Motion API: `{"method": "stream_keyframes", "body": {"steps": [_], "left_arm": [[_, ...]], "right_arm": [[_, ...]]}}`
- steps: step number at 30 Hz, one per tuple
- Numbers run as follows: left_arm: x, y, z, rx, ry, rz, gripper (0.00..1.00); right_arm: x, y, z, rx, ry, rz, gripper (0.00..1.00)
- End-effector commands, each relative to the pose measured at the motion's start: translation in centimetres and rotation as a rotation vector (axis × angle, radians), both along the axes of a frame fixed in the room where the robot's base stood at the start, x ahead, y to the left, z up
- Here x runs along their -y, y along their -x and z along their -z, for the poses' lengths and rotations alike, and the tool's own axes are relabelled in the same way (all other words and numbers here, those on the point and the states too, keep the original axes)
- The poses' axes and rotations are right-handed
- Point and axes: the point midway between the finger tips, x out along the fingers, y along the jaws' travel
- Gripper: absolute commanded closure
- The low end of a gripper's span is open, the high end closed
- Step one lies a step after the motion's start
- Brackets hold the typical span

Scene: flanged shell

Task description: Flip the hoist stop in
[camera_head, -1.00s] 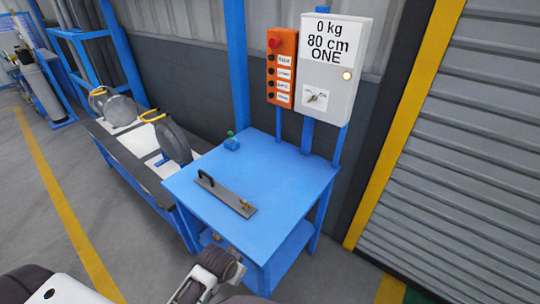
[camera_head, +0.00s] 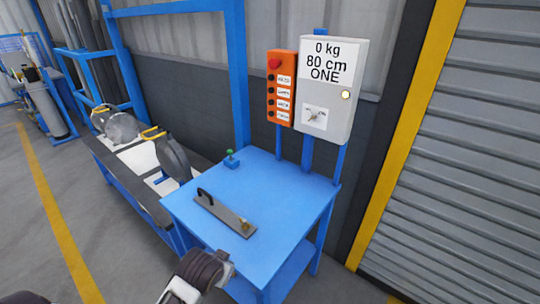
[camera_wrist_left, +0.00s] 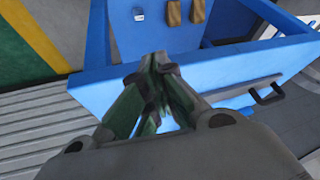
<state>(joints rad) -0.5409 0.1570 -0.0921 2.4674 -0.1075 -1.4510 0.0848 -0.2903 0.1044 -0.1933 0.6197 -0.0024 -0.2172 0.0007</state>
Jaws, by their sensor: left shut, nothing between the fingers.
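An orange control box (camera_head: 281,88) with a red button (camera_head: 275,64) on top and a column of labelled dark buttons hangs above the table in the head view. A grey panel (camera_head: 330,88) beside it reads "0 kg, 80 cm, ONE" and carries a small switch (camera_head: 315,116) and a lit lamp (camera_head: 346,95). My left gripper (camera_wrist_left: 157,72) is shut and empty in the left wrist view, near the blue table. My right gripper does not show.
The blue table (camera_head: 285,190) bears a grey plate with a black handle (camera_head: 222,212) and a small brass part. A roller shutter (camera_head: 460,160) is at right. Much of the tabletop is clear.

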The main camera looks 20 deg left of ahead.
Motion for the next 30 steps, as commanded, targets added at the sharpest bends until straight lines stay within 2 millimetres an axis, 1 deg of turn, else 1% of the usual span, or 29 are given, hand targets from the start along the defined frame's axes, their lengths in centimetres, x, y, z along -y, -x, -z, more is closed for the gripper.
{"method": "stream_keyframes", "body": {"steps": [1, 5, 8, 12, 14, 18, 23, 24, 26, 30], "left_arm": [[-0.8, -1.0, -0.6, 0.038, -0.021, -0.017, 1.0], [-3.0, -3.5, -2.4, 0.15, -0.073, -0.063, 1.0], [-4.9, -5.7, -4.4, 0.256, -0.119, -0.1, 1.0], [-7.3, -8.5, -7.7, 0.411, -0.18, -0.139, 1.0], [-8.2, -9.5, -9.3, 0.477, -0.206, -0.15, 1.0], [-10.1, -11.8, -13.1, 0.632, -0.262, -0.167, 1.0], [-11.6, -13.8, -17.8, 0.806, -0.322, -0.164, 1.0], [-11.9, -14.3, -19.1, 0.85, -0.338, -0.161, 1.0], [-12.3, -14.8, -20.9, 0.912, -0.358, -0.152, 1.0], [-12.7, -15.9, -25.0, 1.055, -0.406, -0.121, 1.0]], "right_arm": [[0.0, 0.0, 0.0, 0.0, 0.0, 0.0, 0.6], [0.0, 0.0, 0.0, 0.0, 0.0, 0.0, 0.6], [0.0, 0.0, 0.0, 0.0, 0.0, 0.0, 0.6], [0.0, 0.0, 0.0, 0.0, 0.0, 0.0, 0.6], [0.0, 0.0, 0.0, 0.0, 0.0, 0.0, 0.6], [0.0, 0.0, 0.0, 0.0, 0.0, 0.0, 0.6], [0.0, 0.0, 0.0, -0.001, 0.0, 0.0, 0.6], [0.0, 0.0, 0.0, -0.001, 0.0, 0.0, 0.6], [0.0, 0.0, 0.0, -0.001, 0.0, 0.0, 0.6], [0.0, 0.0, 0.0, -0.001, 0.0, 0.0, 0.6]]}}
